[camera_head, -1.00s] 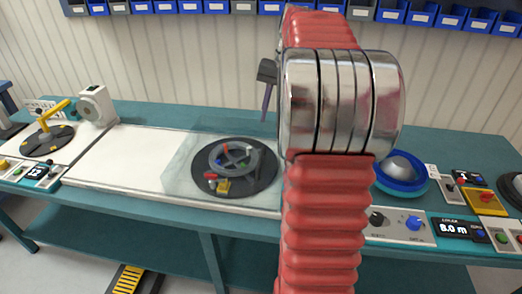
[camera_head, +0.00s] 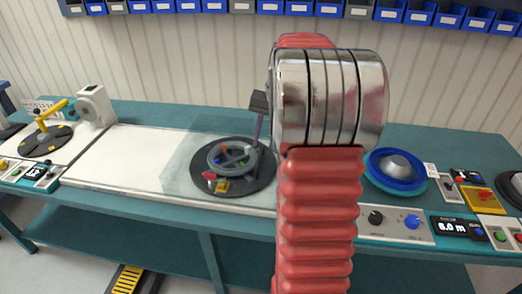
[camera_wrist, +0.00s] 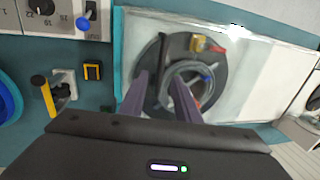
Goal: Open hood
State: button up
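The hood appears as a clear, see-through cover (camera_head: 180,165) over a dark turntable (camera_head: 262,181) carrying a grey ring with small coloured parts. It looks lowered, but its edges are faint and its right side is hidden behind my arm. In the wrist view the clear hood (camera_wrist: 262,72) and the turntable (camera_wrist: 222,66) lie beyond my fingers. In the head view my gripper (camera_head: 257,130) shows beside my arm, in front of or above the right part of the turntable; contact with the hood cannot be told.
A yellow lever (camera_wrist: 43,95) and a small black-and-yellow bracket (camera_wrist: 92,71) sit beside the hood in the wrist view. A blue reel (camera_head: 395,170) and control panels (camera_head: 395,222) stand at right. A yellow crank (camera_head: 50,112) stands far left. The white bench panel (camera_head: 125,155) is clear.

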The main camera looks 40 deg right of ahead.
aim_at(260, 155)
jog(key=shift+w+a+f, duration=0.15)
jog(key=shift+w+f, duration=0.05)
jog(key=shift+f, duration=0.9)
jog(key=shift+w+a+f, duration=0.1)
jog(key=shift+w+f, duration=0.05)
jog(key=shift+f, duration=0.9)
jog(key=shift+c, duration=0.6)
grip_shut()
jog(key=shift+a, duration=0.15)
